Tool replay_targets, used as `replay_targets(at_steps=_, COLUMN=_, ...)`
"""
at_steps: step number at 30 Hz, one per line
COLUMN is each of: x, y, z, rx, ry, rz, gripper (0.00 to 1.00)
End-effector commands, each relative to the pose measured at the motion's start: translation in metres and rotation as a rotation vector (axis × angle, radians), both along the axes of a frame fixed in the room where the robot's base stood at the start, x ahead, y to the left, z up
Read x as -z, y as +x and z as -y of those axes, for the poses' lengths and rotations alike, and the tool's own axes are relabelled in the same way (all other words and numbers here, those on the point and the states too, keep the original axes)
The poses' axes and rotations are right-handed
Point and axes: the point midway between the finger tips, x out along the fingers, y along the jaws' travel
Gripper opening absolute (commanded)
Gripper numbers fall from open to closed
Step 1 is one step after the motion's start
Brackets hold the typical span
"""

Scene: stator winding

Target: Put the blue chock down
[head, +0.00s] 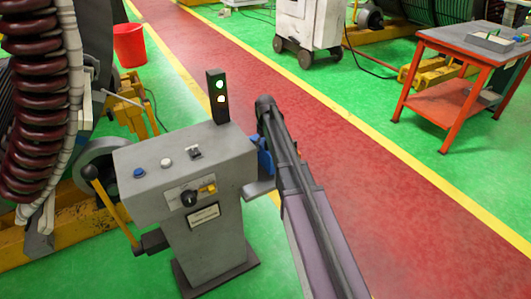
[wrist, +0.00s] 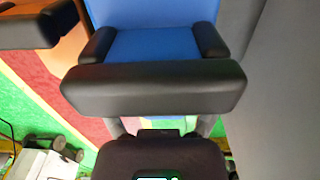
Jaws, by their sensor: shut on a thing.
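The blue chock (head: 265,160) shows in the head view at the right side of the grey control console (head: 190,170), partly hidden by my arm. My gripper (wrist: 153,45) is shut on it, with dark pads on either side of the blue face (wrist: 150,14) in the wrist view. In the head view a small grey ledge (head: 258,189) sticks out from the console's right side, just below the chock. I cannot tell whether the chock touches the ledge.
The console carries buttons, a knob, a lever with a dark ball (head: 91,173) and a lit signal light (head: 217,95). A large coil assembly (head: 38,110) stands at left. A red bucket (head: 129,45) and an orange workbench (head: 470,60) are farther back. The red walkway (head: 360,150) is clear.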

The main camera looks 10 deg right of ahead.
Motion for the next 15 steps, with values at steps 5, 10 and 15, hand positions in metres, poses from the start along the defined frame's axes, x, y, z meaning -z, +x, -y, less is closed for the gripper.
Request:
replay_targets(at_steps=5, x=0.009, y=0.000, z=0.000, rx=0.000, ry=0.000, rz=0.000, gripper=0.28)
replay_targets(at_steps=10, x=0.022, y=0.000, z=0.000, rx=0.000, ry=0.000, rz=0.000, gripper=0.28)
replay_targets(at_steps=15, x=0.034, y=0.000, z=0.000, rx=0.000, ry=0.000, rz=0.000, gripper=0.28)
